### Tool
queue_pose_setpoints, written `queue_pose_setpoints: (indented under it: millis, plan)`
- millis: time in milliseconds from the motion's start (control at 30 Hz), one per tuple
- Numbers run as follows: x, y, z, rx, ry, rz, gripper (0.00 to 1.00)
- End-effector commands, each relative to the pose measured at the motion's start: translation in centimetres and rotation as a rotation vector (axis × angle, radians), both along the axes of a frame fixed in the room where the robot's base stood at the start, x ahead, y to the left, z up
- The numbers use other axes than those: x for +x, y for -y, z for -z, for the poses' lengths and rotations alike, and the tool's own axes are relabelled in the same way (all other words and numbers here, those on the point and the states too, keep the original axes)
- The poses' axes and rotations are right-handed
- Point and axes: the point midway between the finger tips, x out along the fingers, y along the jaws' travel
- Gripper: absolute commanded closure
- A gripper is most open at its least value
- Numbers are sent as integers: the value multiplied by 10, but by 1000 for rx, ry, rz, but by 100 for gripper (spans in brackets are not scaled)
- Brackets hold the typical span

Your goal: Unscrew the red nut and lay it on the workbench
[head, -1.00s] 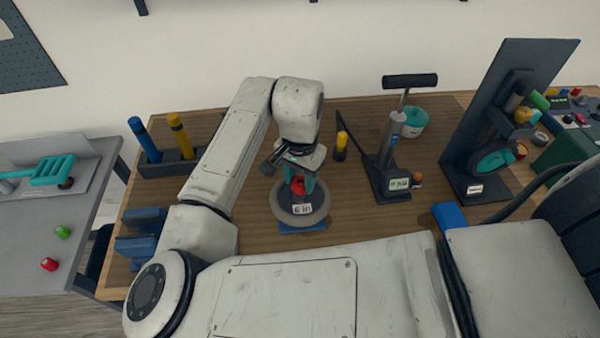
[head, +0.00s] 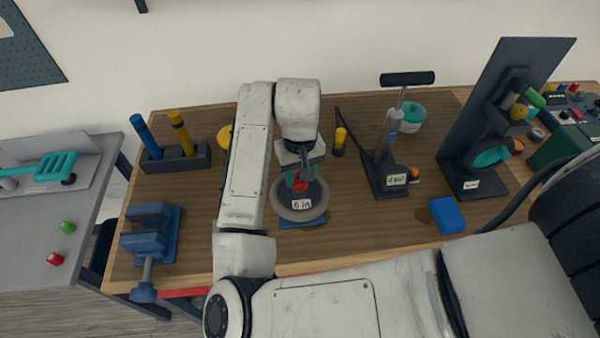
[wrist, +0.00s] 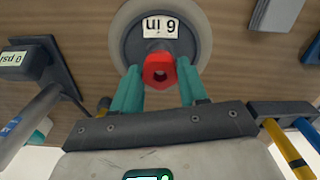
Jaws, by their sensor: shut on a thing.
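The red nut (head: 300,187) is at the middle of a small wheel (head: 287,211), which lies on a blue base on the wooden workbench (head: 370,230). The wheel has a pale rim, a dark hub and a "6 in" label. The wrist view shows the two fingers of my gripper (wrist: 160,76) flanking the nut. I cannot tell how far it is unscrewed.
A pump (head: 388,155), a yellow-topped tool (head: 340,140), a blue block (head: 447,215) and a dark stand (head: 475,150) stand right. Bare wood lies between wheel and blue block.

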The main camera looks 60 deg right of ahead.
Motion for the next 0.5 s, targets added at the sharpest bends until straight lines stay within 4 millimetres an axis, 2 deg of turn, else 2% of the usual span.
queue_pose_setpoints:
  millis: [67,100,367,500]
  plan:
    - [4,0,0,-4,12,-5,86]
    - [5,0,0,-5,13,-5,54]
    - [2,0,0,-2,7,0,29]
    - [2,0,0,-1,6,2,27]
